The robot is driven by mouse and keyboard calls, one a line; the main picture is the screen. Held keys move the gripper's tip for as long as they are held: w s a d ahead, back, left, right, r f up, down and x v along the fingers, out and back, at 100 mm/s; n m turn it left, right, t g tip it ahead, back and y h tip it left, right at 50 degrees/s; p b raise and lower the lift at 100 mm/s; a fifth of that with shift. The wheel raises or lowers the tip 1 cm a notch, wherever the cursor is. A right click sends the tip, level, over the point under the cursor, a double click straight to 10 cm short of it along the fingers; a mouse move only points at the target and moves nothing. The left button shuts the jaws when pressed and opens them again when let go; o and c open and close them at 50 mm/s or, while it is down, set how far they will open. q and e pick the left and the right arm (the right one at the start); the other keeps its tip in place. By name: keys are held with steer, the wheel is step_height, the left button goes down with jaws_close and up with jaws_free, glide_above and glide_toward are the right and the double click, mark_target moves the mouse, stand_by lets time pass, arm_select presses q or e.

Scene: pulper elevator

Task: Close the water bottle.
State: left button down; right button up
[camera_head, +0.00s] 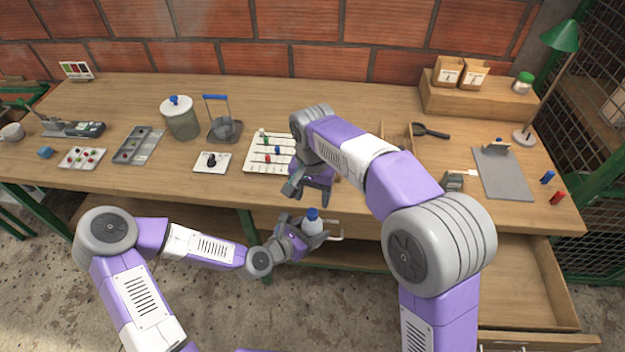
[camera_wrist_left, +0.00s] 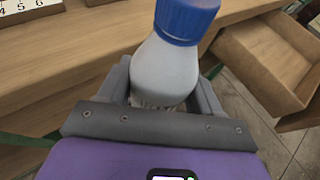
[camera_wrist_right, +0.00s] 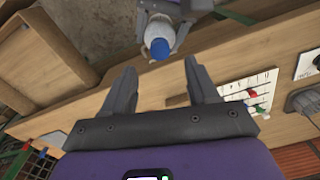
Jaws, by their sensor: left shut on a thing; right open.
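The water bottle (camera_head: 312,226) is white with a blue cap (camera_head: 313,214) on its top. It is held roughly upright in front of the table edge. My left gripper (camera_head: 306,236) is shut around the bottle's body. In the left wrist view the bottle (camera_wrist_left: 165,70) sits between the fingers, with the blue cap (camera_wrist_left: 187,18) at the top. I cannot tell how tightly the cap sits. My right gripper (camera_head: 305,192) is open and empty above and behind the bottle. In the right wrist view the bottle (camera_wrist_right: 157,32) and its cap (camera_wrist_right: 160,49) lie beyond the open fingers (camera_wrist_right: 160,85).
The wooden table (camera_head: 340,95) holds a white pegged board (camera_head: 270,155), a lidded jar (camera_head: 180,118), pliers (camera_head: 432,131) and a grey board (camera_head: 503,173). An open drawer (camera_head: 520,280) juts out at the lower right.

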step_height(320, 180, up, 6)
stand_by(0.6)
steer(key=d+f+n+y, duration=0.1)
steer(key=d+f, duration=0.5)
steer(key=f, duration=0.6)
steer(key=d+f+n+y, duration=0.1)
steer(key=d+f, duration=0.5)
steer(key=f, duration=0.6)
steer(key=s+d+f+m+y, duration=0.1)
steer(key=s+f+y, duration=0.1)
steer(key=s+f, duration=1.4)
steer(key=s, duration=0.3)
steer(key=shift+s+d+m+t, duration=0.2)
steer(key=shift+s+m+t, duration=0.1)
steer(key=shift+s, duration=0.05)
